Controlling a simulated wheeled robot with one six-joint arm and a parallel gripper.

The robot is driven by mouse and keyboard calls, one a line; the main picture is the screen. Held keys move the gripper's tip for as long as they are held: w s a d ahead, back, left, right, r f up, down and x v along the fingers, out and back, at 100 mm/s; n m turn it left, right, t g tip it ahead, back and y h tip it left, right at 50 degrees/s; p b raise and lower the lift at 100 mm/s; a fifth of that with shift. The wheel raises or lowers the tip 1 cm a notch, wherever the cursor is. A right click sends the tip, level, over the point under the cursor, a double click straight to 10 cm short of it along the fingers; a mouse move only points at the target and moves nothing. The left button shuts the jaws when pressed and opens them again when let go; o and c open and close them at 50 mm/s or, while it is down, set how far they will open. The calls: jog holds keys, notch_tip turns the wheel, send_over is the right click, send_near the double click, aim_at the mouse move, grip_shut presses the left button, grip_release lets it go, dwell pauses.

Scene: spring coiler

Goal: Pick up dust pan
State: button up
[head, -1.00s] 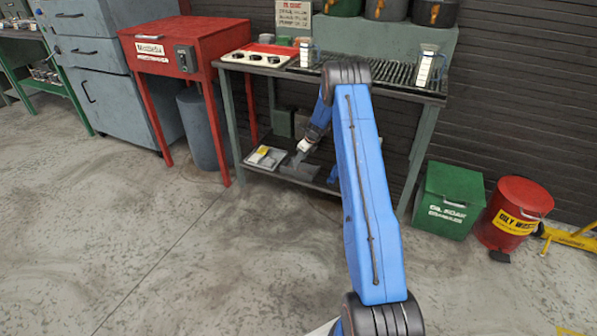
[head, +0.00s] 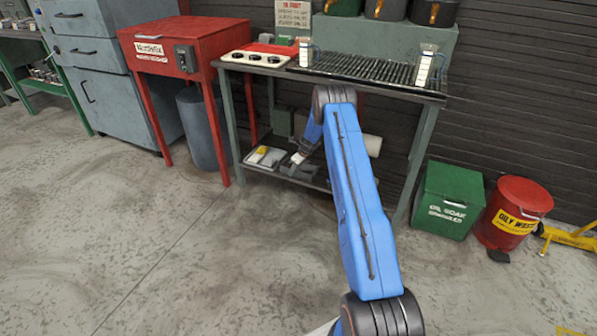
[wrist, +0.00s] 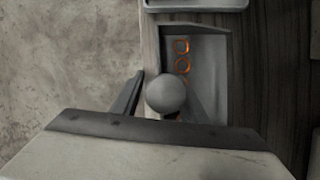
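A grey dust pan (head: 289,168) lies on the lower shelf of the workbench. In the wrist view its flat pan (wrist: 208,62), with orange ring marks, lies on the dark shelf. A round grey knob (wrist: 167,92), which looks like its handle end, stands in front of the pan. My gripper (head: 297,158) is low over the pan. In the wrist view, its pale body fills the bottom, and a dark finger shows left of the knob.
A tray with a yellow item (head: 262,155) lies left of the pan on the lower shelf (head: 322,182). The bench top (head: 385,82) is above my forearm's end. Bench legs stand on both sides. A green box (head: 446,200) and red bin (head: 513,220) stand right. The floor in front is clear.

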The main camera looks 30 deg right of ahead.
grip_shut()
jog(key=shift+r, duration=0.1)
notch_tip(320, 180, up, 9)
jog(key=shift+r, duration=0.1)
jog(key=shift+r+t+h, duration=0.3)
jog(key=shift+r+h, duration=0.1)
jog(key=shift+r, duration=0.2)
jog(key=shift+r+t+h, duration=0.2)
jog(key=shift+t+h, duration=0.1)
